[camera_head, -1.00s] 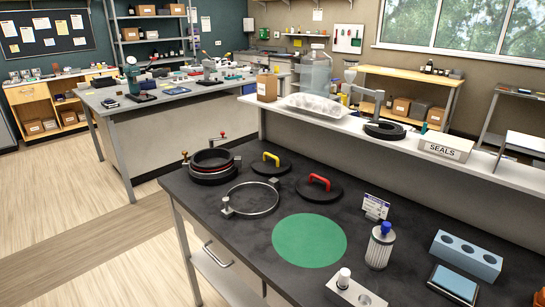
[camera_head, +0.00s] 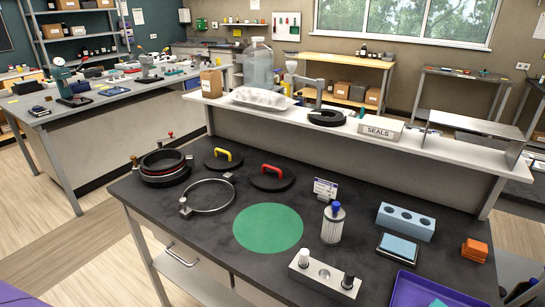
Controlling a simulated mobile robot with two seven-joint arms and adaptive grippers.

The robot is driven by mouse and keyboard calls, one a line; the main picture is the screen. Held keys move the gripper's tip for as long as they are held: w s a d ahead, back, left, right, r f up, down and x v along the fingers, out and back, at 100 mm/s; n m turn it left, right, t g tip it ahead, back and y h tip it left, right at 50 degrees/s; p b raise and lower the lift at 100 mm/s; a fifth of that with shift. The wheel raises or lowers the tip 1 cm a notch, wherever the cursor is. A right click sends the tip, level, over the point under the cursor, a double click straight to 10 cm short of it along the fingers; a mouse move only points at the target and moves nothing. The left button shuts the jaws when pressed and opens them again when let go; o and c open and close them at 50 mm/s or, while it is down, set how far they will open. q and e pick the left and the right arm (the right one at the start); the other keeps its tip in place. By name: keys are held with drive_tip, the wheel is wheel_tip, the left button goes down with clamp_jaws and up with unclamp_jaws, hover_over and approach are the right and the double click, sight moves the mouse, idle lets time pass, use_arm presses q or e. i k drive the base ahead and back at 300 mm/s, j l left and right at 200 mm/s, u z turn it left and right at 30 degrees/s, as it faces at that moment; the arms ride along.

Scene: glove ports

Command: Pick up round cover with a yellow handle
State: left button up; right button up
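The round black cover with a yellow handle (camera_head: 224,158) lies flat on the dark worktop, at the back left. Just right of it lies a similar round black cover with a red handle (camera_head: 272,177). The yellow-handled cover sits behind a thin metal clamp ring (camera_head: 208,196) and right of a black ring port (camera_head: 164,166). Neither of my grippers shows in the head view.
A green disc (camera_head: 268,228) lies mid-worktop. A raised shelf (camera_head: 300,128) runs behind.

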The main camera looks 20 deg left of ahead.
sight(220, 159)
drive_tip(key=j+z, duration=0.4)
drive_tip(key=k+j+z, duration=0.2)
drive_tip(key=j+z, duration=0.2)
drive_tip(key=j, duration=0.15)
drive_tip(key=k+j+z, duration=0.1)
drive_tip(key=j, duration=0.25)
drive_tip(key=k+j+z, duration=0.1)
drive_tip(key=j, duration=0.25)
drive_tip(key=k+j+z, duration=0.15)
drive_tip(key=k+j, duration=0.15)
